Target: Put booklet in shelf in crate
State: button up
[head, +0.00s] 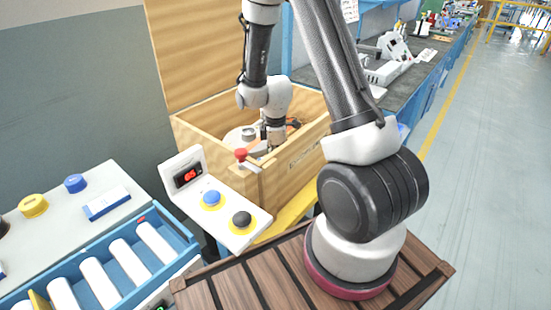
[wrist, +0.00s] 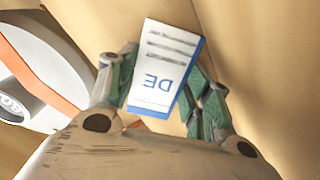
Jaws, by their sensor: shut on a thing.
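The light wooden crate (head: 295,172) stands open in the head view, its tall lid (head: 195,50) raised behind it. My arm reaches down into the crate, and my gripper (wrist: 160,88) is low inside. In the wrist view its green fingers are shut on the booklet (wrist: 163,68), one on each side.
A round white thing with an orange band (wrist: 35,75) is left of my gripper in the wrist view. A control box (head: 212,200) with a red display and buttons stands before the crate.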

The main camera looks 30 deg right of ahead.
jog(key=o, duration=1)
jog(key=shift+f, duration=0.1)
jog(key=shift+o, duration=0.2)
jog(key=s+r+m+t, duration=0.1)
jog(key=s+r+m, duration=0.2)
jog(key=r, duration=1.7)
jog(key=s+r+m+t, duration=0.1)
jog(key=s+r+m, duration=0.4)
jog(key=s, duration=0.4)
jog(key=s+r+m+t, duration=0.2)
jog(key=s+r+m, duration=0.3)
jog(key=s+r, duration=0.2)
jog(key=shift+s+d+r, duration=0.25)
jog(key=shift+s+d, duration=0.15)
jog(key=shift+s, duration=0.85)
